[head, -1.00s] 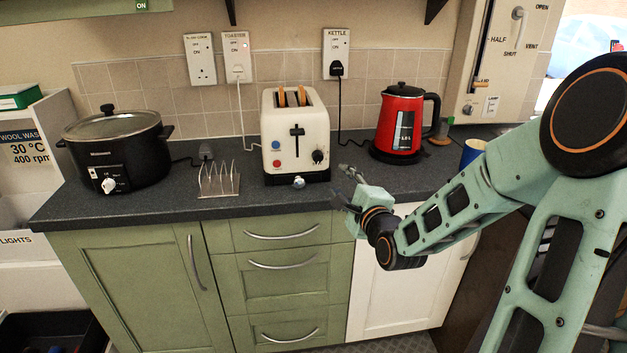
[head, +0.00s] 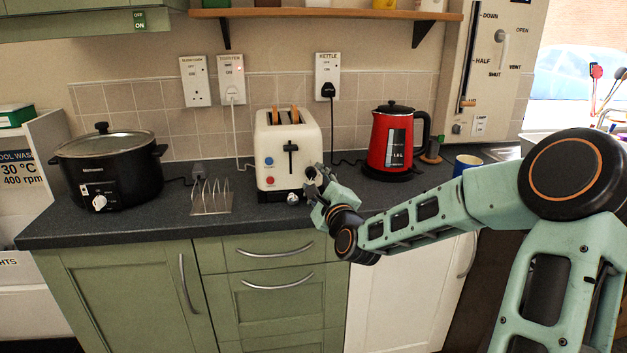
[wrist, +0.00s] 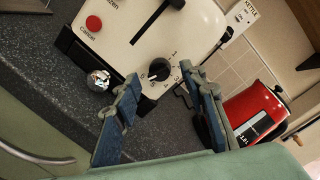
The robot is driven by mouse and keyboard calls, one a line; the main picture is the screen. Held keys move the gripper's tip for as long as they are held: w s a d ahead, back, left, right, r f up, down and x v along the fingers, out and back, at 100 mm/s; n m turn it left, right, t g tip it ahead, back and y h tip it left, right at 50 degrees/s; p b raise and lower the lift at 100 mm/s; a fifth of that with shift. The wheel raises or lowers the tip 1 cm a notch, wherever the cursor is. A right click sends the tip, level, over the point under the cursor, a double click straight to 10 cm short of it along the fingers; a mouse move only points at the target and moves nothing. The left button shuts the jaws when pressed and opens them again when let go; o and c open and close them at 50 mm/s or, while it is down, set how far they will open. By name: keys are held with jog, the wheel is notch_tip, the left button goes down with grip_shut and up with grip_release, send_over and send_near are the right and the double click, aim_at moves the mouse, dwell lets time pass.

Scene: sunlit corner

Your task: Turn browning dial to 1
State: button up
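The cream toaster (head: 275,150) stands on the counter with bread in its slots. Its black browning dial (wrist: 159,69) is on the front face, with small marks around it too small to read surely; a pale pointer line shows on it. My gripper (head: 314,174) is at the toaster's lower right front and hides most of the dial in the head view. In the wrist view my gripper (wrist: 160,78) is open, its two blue fingers apart with the dial between and beyond the tips. I cannot tell whether they touch it.
A chrome knob (wrist: 98,80) sits low before the toaster, left of my fingers in the wrist view. The red kettle (head: 390,145) stands to the right, the toast rack (head: 212,198) and black slow cooker (head: 110,170) to the left.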

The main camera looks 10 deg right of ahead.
aim_at(311, 174)
jog(key=shift+w+a, duration=0.15)
jog(key=shift+w, duration=1)
jog(key=shift+c, duration=0.4)
grip_shut()
